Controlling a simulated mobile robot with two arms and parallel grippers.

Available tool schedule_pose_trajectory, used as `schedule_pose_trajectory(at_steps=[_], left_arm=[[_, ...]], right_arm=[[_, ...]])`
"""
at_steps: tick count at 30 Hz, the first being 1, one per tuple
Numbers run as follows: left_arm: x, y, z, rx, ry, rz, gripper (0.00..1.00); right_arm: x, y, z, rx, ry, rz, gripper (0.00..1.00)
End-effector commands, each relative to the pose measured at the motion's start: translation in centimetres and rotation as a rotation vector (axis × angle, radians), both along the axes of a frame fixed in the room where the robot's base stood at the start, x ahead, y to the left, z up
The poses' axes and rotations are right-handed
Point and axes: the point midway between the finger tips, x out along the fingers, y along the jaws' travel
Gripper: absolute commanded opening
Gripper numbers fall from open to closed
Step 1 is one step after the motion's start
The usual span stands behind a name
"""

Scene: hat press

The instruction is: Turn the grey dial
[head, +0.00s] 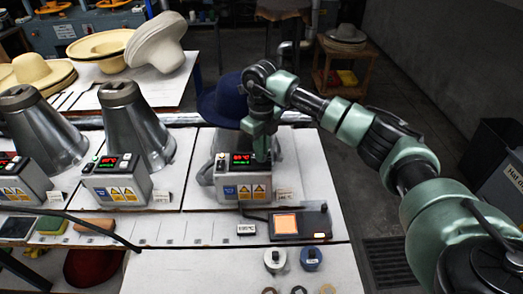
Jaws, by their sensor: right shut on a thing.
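My right gripper (262,157) comes down from above onto the top of the right-hand grey control box (227,192). It is shut on the grey dial at the right end of the box top, beside the lit red display (241,158). The dial itself is mostly hidden by the fingers, so its angle cannot be read. A small knob (221,159) shows to the left of the display. My left gripper is not in view.
Two similar control boxes (116,188) with metal cones (137,125) stand to the left. A blue hat (222,101) is behind my gripper. An orange-lit panel (285,223) and two round pucks (274,261) lie in front. Pale hats (156,43) sit on the back table.

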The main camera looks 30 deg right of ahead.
Motion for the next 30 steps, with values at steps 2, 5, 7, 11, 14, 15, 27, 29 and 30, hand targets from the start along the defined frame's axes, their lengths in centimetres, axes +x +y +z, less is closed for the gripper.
schedule_pose_trajectory(at_steps=[2,5,7,11,14,15,27,29,30], left_arm=[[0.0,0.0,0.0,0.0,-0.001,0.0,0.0],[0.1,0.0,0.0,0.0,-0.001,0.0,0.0],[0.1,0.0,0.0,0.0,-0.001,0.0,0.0],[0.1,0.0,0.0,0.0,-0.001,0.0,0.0],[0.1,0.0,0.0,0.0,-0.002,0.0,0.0],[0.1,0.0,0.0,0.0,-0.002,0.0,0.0],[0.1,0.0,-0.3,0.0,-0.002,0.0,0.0],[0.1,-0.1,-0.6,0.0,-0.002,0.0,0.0],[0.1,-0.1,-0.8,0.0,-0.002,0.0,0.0]], right_arm=[[0.0,0.0,0.1,0.0,-0.002,-0.009,0.0],[0.0,0.0,0.1,0.0,-0.002,-0.012,0.0],[0.1,0.0,0.1,0.0,-0.002,-0.012,0.0],[0.1,0.0,0.1,0.0,-0.002,-0.012,0.0],[0.1,0.0,0.1,0.0,-0.002,-0.012,0.18],[0.1,0.0,0.1,0.0,-0.002,-0.012,0.29],[0.1,0.0,0.5,0.0,-0.003,-0.011,0.32],[0.1,0.0,1.2,0.0,-0.004,-0.01,0.32],[0.2,0.0,1.7,0.0,-0.006,-0.01,0.32]])
